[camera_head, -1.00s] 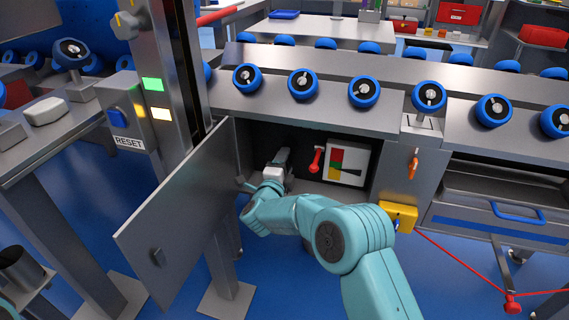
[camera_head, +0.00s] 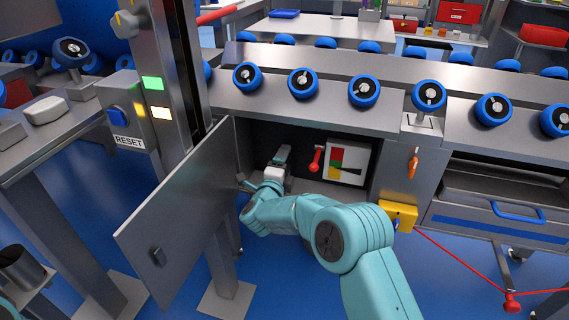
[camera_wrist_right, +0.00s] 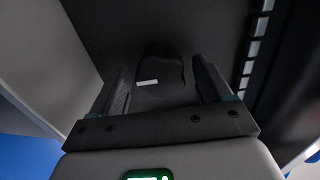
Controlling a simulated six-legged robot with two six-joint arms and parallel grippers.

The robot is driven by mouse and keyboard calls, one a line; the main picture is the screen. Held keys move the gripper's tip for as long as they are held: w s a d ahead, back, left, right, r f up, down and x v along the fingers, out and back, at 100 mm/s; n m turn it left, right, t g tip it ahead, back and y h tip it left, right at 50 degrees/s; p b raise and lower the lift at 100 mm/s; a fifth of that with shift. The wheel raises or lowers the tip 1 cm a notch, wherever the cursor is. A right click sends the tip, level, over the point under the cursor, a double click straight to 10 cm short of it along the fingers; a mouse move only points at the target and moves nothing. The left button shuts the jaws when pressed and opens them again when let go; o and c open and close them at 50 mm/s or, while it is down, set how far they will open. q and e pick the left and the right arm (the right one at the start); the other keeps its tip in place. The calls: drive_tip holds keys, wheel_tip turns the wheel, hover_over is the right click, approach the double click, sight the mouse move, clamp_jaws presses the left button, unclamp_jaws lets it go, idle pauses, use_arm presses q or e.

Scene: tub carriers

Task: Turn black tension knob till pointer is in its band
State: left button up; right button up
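In the head view my right gripper (camera_head: 281,156) reaches into the open cabinet under the roller table. In the right wrist view its two dark fingers (camera_wrist_right: 162,78) stand on either side of the black knob (camera_wrist_right: 165,72), which has a short white mark. Narrow dark gaps seem to show between fingers and knob; contact is hard to judge. The knob is hidden in the head view. A white gauge (camera_head: 360,151) with red, yellow and green areas and a dark pointer (camera_head: 350,171) is right of the gripper. The pointer's exact band is too small to tell.
The grey cabinet door (camera_head: 180,215) hangs open at the left. A red lever (camera_head: 316,159) sits between gripper and gauge. The table's lower edge is close above the gripper.

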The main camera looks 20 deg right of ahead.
drive_tip(key=shift+r, duration=0.1)
drive_tip(key=shift+s+a, duration=0.2)
drive_tip(key=shift+s, duration=0.05)
use_arm(q)
drive_tip(key=shift+g, duration=0.7)
drive_tip(key=shift+s+d+r+p, duration=0.2)
drive_tip(key=shift+s+r+p, duration=0.7)
drive_tip(key=shift+r+p, duration=0.35)
drive_tip(key=shift+s+d+r+p, duration=0.15)
drive_tip(key=shift+s+r+p, duration=0.7)
drive_tip(key=shift+r+p, duration=0.35)
use_arm(e)
drive_tip(key=v, duration=1.5)
drive_tip(key=shift+s+a, duration=0.2)
drive_tip(key=shift+s, duration=0.1)
